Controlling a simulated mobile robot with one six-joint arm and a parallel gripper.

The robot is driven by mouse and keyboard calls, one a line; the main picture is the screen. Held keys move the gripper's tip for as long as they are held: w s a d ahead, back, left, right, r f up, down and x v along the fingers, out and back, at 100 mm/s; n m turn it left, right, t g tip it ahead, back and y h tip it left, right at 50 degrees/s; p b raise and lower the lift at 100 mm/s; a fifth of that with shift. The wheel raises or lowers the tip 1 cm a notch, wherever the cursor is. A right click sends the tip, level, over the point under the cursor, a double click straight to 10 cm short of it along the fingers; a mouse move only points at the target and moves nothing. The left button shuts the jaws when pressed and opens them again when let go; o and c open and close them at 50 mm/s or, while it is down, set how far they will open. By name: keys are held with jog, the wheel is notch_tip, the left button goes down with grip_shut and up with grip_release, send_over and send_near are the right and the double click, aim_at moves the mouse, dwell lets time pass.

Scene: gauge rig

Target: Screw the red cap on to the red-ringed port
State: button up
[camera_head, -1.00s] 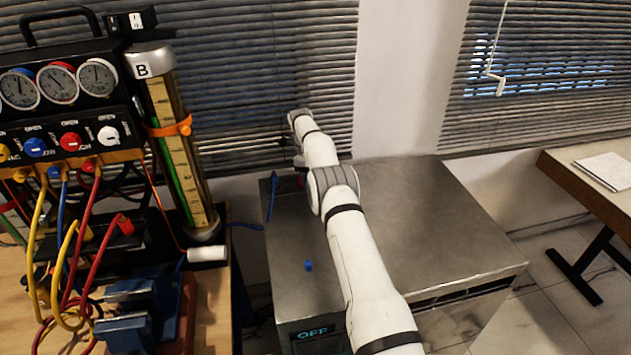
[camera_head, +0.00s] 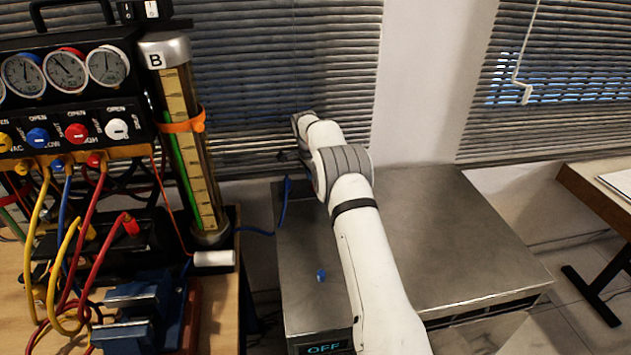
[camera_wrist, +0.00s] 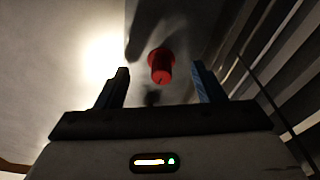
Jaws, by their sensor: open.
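The red cap (camera_wrist: 161,66) shows in the wrist view as a small stepped red cylinder on a grey metal surface. My gripper (camera_wrist: 160,74) is open, with one blue-grey finger to each side of the cap in the picture. I see gaps between the cap and both fingers; how far it lies beyond the tips is hard to tell. In the head view my arm reaches over the steel cabinet (camera_head: 440,245), and it hides the cap and most of my gripper. I cannot make out a red-ringed port with certainty in either view.
A small blue cap (camera_head: 321,275) lies on the cabinet's front left. The gauge manifold (camera_head: 70,125) with coloured hoses, the charging cylinder (camera_head: 190,150) and a blue vise (camera_head: 140,310) stand on the wooden bench at left. The cabinet top right of my arm is clear.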

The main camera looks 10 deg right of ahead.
jog(key=n, duration=0.5)
jog(key=shift+t+b, duration=0.35)
jog(key=shift+t, duration=0.05)
jog(key=n, duration=0.3)
jog(key=shift+y, duration=0.4)
jog(key=shift+c, duration=0.4)
grip_shut()
jog(key=shift+m, duration=0.8)
jog(key=shift+d+m, duration=0.1)
jog(key=shift+m, duration=0.5)
